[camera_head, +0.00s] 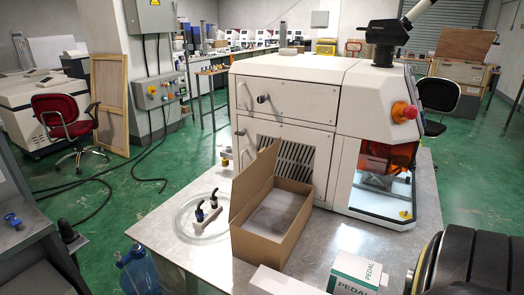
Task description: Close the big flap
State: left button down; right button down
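A brown cardboard box (262,246) stands open on the metal table, in front of the white machine. Its big flap (254,181) stands up along the box's left long side, tilted a little. A grey, flat-looking content (274,215) shows inside the open top. Neither of my grippers can be made out in the head view. Nothing is seen touching the box or the flap.
The white machine (290,68) stands close behind the box. A PEDAL carton (357,272) and a white box (280,283) lie in front. A holder with black-topped parts (207,212) and coiled tubing are at left. A black ribbed object (478,262) fills the lower right corner.

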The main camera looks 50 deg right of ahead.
aim_at(248, 182)
jog(key=z, duration=1.7)
